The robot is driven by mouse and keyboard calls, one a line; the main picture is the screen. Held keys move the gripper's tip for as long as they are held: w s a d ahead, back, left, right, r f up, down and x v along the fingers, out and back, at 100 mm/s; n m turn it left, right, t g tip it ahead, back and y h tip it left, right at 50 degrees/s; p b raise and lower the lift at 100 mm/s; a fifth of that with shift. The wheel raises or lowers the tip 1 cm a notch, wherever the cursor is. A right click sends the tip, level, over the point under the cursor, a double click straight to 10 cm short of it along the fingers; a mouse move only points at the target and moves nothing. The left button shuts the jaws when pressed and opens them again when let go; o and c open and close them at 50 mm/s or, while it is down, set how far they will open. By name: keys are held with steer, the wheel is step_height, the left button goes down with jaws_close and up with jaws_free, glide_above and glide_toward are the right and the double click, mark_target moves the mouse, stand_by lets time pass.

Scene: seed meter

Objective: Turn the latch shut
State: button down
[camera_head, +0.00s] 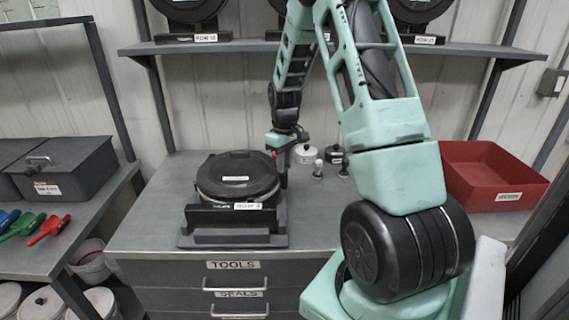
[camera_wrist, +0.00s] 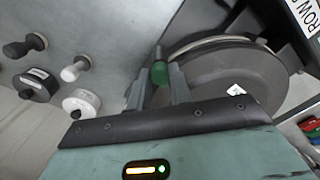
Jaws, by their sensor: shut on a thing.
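The seed meter (camera_head: 240,178) is a round, black-lidded housing on a dark stand (camera_head: 234,237) on the grey workbench. Its dark disc-shaped lid (camera_wrist: 225,75) fills the right of the wrist view. The latch shows in the wrist view as a green-ended knob (camera_wrist: 160,72) at the meter's rim. My gripper (camera_wrist: 158,90) is shut on the latch, with one finger on each side of the green part. In the head view my gripper (camera_head: 282,148) is at the meter's right rear side, and the latch is mostly hidden there.
White and dark round pots (camera_head: 305,154) and small knob-handled tools (camera_head: 318,170) stand right of my gripper. A red bin (camera_head: 492,180) sits at the bench's right end. A shelf (camera_head: 240,46) with more meters hangs above. The bench front left is clear.

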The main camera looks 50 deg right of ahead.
steer(key=n, duration=0.3)
steer(key=shift+r+n, duration=0.1)
steer(key=shift+n, duration=0.2)
steer(key=shift+n+p, duration=0.65)
steer(key=shift+n, duration=0.95)
steer(key=c, duration=1.3)
jaws_free()
steer(key=shift+o, duration=0.2)
step_height(320, 180, up, 17)
steer(key=b, duration=0.3)
steer(key=shift+r, duration=0.15)
